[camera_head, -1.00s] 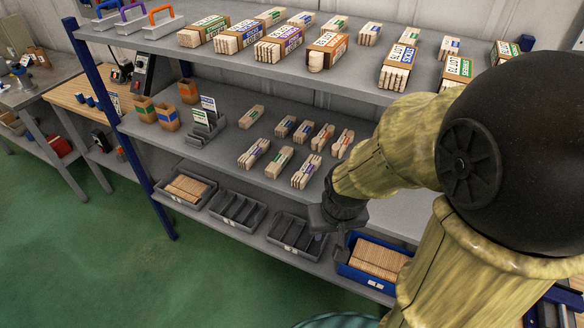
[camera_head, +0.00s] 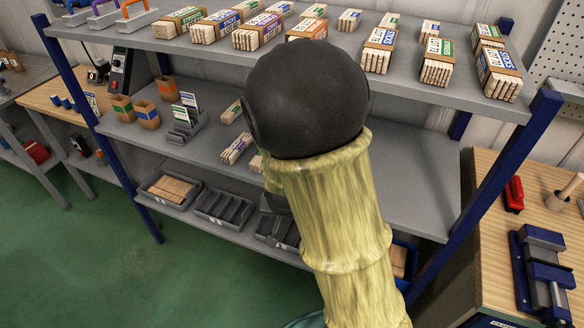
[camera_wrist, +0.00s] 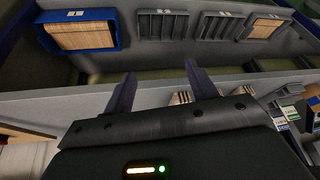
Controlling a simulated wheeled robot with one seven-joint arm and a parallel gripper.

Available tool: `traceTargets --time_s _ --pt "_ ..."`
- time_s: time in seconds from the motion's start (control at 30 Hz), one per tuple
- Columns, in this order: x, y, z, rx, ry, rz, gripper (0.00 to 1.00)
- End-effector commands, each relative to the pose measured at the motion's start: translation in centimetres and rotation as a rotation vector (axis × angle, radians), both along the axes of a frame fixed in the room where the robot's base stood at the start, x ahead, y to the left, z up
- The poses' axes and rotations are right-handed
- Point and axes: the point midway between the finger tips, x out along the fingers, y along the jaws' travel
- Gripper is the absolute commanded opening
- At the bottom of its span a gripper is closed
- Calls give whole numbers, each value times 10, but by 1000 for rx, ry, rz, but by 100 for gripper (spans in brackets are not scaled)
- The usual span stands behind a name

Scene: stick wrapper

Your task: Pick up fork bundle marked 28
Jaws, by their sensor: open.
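Small bundles of wooden cutlery with coloured bands lie on the middle shelf in the head view. One bundle (camera_head: 236,149) shows left of my arm, with another bundle (camera_head: 232,111) behind it. No number 28 is legible, so I cannot tell which bundle is the fork bundle. My arm hides most of this group and my gripper in the head view. In the wrist view my gripper (camera_wrist: 161,82) is open, with its two dark fingers apart and nothing between them.
Larger labelled bundles (camera_head: 436,62) line the top shelf (camera_head: 400,83). A grey card holder (camera_head: 185,125) and brown boxes (camera_head: 147,112) stand left on the middle shelf. Below are grey trays (camera_head: 222,207) and a blue bin (camera_wrist: 77,32). The middle shelf's right part (camera_head: 425,180) is clear.

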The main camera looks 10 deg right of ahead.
Motion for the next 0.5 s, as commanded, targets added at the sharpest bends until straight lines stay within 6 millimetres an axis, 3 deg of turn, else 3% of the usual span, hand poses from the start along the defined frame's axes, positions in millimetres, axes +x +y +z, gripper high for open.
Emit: traceTargets --time_s 0.03,0.23,0.37,0.5 --pt "8 4 -14 -31 -26 -24 57" --pt "41 7 -33 -168 -196 -146 57" --pt "59 12 -31 -270 -345 -206 57" --pt "74 22 -15 -371 -533 -257 57"
